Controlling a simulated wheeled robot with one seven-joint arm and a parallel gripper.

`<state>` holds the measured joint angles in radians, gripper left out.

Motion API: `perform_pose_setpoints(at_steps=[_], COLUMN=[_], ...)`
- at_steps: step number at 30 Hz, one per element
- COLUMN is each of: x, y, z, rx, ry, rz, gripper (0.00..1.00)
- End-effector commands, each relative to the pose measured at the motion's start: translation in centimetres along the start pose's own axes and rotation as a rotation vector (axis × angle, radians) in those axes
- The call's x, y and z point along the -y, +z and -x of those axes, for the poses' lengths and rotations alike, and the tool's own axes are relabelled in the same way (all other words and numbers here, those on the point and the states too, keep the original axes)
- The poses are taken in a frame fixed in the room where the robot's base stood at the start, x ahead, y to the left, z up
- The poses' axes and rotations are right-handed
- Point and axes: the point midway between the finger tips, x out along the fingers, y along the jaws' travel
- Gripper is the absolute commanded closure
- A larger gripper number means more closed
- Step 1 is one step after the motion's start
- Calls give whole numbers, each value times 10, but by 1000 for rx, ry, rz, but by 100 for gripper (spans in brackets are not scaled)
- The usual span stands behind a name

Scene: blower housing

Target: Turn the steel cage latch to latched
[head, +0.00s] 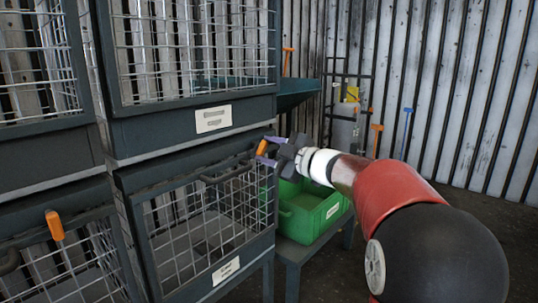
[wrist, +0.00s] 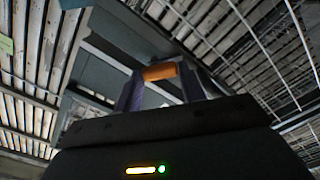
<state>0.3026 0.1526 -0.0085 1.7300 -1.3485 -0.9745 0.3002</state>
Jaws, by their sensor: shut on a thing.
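The steel cage (head: 205,235) with dark frame and wire-mesh front stands in the lower middle of the head view. Its orange latch (head: 263,147) is at the top right corner of the front. My gripper (head: 268,151) is at this latch, coming from the right. In the wrist view the orange latch (wrist: 159,72) lies between the two purple fingers of my gripper (wrist: 160,88), which are shut on it. The fingers hide part of the latch, and I cannot tell its exact turn angle.
Another orange latch (head: 54,225) is on the neighbouring cage at the lower left. A dark handle bar (head: 228,173) runs along the cage top. A green bin (head: 312,212) sits on a bench beside the cage, under my arm. Open floor lies at right.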

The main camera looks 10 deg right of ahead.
Motion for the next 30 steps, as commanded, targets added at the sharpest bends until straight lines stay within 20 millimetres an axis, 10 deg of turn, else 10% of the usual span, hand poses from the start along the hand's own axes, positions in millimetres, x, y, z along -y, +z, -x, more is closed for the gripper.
perform_pose_setpoints(at_steps=[30], x=[1], y=[7], z=[0], rx=[0], ry=[-3], rz=[680], gripper=[83])
